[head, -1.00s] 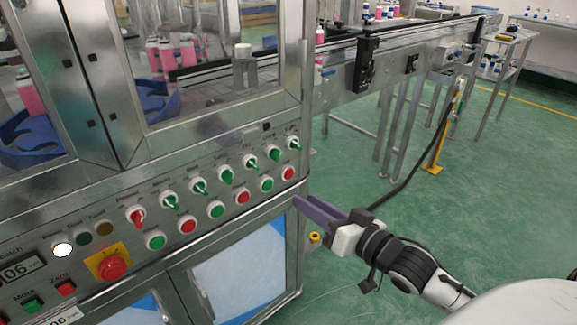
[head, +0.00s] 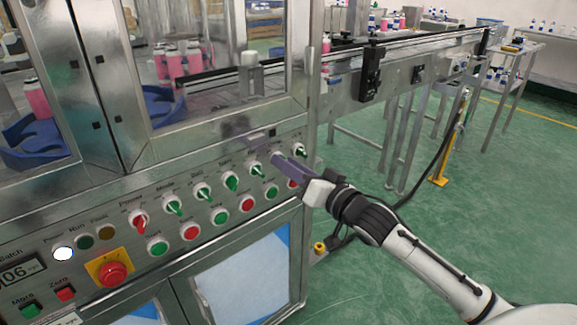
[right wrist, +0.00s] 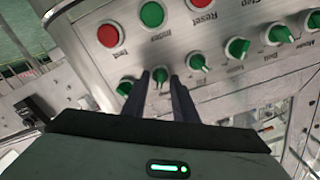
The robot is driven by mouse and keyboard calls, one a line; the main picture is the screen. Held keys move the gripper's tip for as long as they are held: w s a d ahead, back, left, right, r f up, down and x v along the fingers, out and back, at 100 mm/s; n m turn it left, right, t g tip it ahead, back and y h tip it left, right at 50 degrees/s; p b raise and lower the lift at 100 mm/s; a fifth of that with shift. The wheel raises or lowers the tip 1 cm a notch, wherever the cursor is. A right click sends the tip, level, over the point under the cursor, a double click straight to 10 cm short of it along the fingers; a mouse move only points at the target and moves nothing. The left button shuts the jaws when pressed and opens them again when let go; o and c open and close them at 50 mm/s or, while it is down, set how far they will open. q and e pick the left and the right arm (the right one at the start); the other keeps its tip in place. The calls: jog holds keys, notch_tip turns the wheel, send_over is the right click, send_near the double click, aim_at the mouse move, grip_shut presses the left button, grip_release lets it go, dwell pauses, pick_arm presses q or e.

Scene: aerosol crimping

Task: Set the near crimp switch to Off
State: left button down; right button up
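A row of green rotary switches and one red one runs along the slanted metal panel. The labels are too small for me to tell which is the near crimp switch. My right gripper (head: 278,158) reaches in from the right, its fingers at the second switch from the row's right end, covering it in the head view. In the right wrist view, that green switch (right wrist: 160,76) shows between the two fingertips (right wrist: 161,86). The fingers are apart, one on each side of it; I cannot tell whether they touch it. My left gripper is not in view.
The row's last switch (head: 299,150) is close to the right of the fingers, another green switch (head: 257,168) to the left. Red and green push buttons, such as a red one (head: 247,204), sit below. A red emergency stop (head: 112,273) is at lower left. A conveyor (head: 400,75) stands behind.

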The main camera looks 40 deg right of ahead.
grip_shut()
pick_arm(q)
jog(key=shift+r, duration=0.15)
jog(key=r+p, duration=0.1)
jog(key=p, duration=0.1)
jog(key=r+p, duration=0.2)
jog(key=p, duration=0.1)
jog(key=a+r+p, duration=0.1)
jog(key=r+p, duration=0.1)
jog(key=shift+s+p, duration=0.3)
jog(key=shift+p, duration=0.1)
pick_arm(e)
jog(key=n, duration=1.2)
jog(key=shift+a, duration=0.2)
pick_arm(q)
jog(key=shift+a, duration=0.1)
